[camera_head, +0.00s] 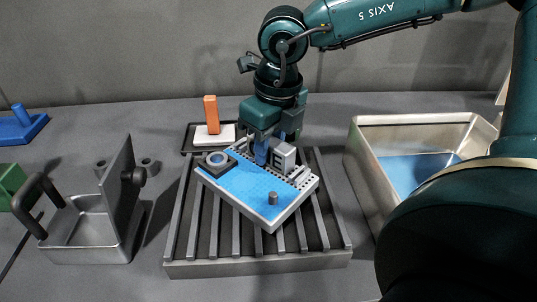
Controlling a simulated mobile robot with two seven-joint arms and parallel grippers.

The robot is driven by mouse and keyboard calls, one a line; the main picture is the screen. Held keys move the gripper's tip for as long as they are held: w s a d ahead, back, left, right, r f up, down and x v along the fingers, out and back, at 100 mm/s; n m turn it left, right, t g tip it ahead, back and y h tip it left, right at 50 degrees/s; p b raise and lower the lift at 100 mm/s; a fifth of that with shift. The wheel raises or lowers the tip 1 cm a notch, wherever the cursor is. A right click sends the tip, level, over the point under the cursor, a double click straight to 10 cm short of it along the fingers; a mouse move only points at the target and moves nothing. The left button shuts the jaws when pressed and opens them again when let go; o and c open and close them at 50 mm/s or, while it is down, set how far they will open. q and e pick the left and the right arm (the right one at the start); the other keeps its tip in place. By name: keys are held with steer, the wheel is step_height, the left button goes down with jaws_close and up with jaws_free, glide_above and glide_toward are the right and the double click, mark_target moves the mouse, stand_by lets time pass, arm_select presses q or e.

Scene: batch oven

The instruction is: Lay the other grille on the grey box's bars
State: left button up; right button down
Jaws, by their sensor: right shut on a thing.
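The grey box (258,269) with a row of parallel bars stands in the middle of the table. A white plate with a blue top (252,190) lies diagonally over its bars; I cannot tell whether it touches them. The plate carries a dark ring-shaped part (215,162), a short grey peg (273,198), a grey block (283,157) and a slotted strip along its far edge. This plate may be the grille. My right gripper (263,150) points down at the plate's far side, shut on a blue part there. Its fingertips are partly hidden. My left gripper is out of view.
A dark tray (187,142) with a white block and orange upright stands behind the box. A metal bin (364,180) with a blue floor is on the right, partly behind my arm. An open metal pan (87,252) is on the left, near green and blue objects.

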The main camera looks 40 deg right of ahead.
steer(key=shift+f, duration=1.15)
steer(key=shift+f, duration=0.15)
steer(key=c, duration=1.1)
jaws_free()
steer(key=r, duration=0.4)
steer(key=s+r, duration=0.1)
steer(key=r, duration=0.7)
steer(key=shift+s+d+r, duration=0.1)
steer(key=shift+s+d, duration=0.05)
steer(key=shift+d, duration=0.05)
